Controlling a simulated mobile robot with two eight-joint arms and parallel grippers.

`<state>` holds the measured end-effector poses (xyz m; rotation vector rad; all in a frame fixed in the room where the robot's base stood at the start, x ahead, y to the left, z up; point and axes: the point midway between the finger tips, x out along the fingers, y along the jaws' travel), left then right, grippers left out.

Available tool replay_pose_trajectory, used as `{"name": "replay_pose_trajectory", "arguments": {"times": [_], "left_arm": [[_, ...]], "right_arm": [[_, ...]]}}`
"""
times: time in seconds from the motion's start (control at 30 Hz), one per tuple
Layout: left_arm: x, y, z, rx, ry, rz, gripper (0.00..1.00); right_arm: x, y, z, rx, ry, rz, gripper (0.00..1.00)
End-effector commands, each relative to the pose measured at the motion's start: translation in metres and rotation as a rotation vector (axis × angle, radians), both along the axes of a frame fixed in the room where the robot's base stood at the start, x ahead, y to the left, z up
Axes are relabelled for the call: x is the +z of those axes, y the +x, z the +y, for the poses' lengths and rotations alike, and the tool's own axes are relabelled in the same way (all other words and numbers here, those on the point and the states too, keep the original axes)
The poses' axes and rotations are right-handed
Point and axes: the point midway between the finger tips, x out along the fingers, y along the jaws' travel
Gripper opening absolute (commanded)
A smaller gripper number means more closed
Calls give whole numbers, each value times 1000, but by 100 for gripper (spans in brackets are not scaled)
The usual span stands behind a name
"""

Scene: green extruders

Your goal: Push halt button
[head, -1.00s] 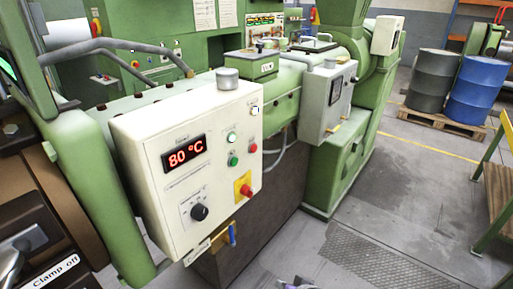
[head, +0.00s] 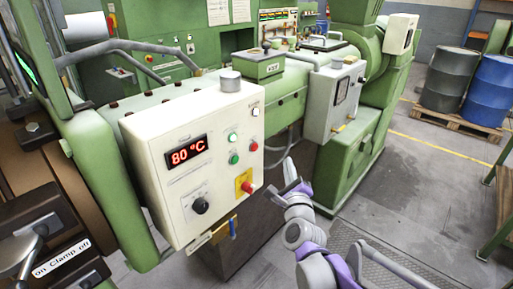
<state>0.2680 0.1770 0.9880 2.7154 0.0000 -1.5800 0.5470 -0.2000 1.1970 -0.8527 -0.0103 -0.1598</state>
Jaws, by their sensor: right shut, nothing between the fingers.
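The white control box (head: 172,225) on the green machine carries a red mushroom button on a yellow plate (head: 241,178), low on its right side; the red cap (head: 247,188) stands out from the plate. A smaller red button (head: 254,146) and a green one (head: 233,159) sit above it. My right gripper (head: 289,166), grey and purple, is shut and empty. It appears to the right of the yellow plate, apart from the button in the picture. My left gripper is not in view.
The box also has a red 80 °C display (head: 188,152) and a black knob (head: 200,206). A grey switch box (head: 331,105) sits beyond my right gripper. Drums (head: 447,80) stand on a pallet at the back right. The floor (head: 420,190) at right is mostly open.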

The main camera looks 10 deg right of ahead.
Motion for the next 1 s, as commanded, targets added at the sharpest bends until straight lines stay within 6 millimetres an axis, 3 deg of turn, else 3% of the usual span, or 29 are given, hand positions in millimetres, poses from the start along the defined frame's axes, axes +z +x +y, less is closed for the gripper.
{"name": "replay_pose_trajectory", "arguments": {"times": [0.37, 0.7, 1.0], "left_arm": [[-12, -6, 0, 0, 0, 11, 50], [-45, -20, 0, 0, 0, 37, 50], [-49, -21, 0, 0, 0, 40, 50]], "right_arm": [[-4, 8, 7, 3, -3, 4, 0], [-5, 45, 37, 4, -5, 5, 0], [-1, 66, 53, 2, -5, 2, 0]]}}
